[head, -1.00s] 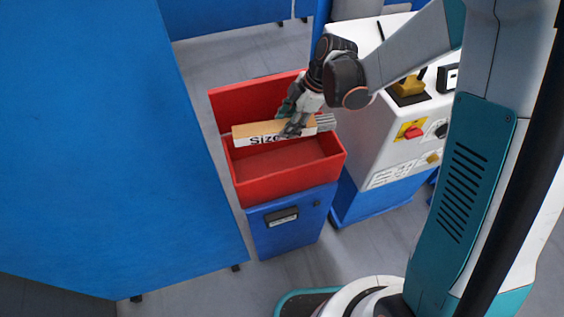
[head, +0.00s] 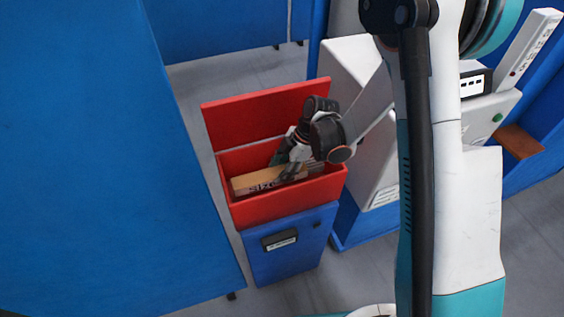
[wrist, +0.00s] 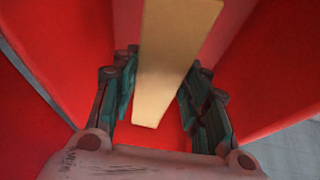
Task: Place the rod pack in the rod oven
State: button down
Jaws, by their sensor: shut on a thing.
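The rod pack (head: 252,184) is a long tan box with a white printed side, lying lengthwise inside the red rod oven (head: 275,209). The oven is an open box on a blue cabinet, with its red lid (head: 262,115) raised at the back. My gripper (head: 288,172) reaches down into the oven and is shut on the pack near its middle. In the wrist view the pack (wrist: 168,60) lies between the fingers (wrist: 160,95), with red walls on both sides. I cannot tell whether the pack touches the oven floor.
The blue cabinet (head: 290,250) stands under the oven. A large blue panel (head: 90,150) is close on the left. A white machine (head: 350,60) stands close on the right. Grey floor (head: 225,85) is free behind the oven.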

jog(key=shift+f+b, duration=0.95)
jog(key=shift+f, duration=1.7)
jog(key=c, duration=0.9)
grip_release()
jog(key=shift+r, duration=0.1)
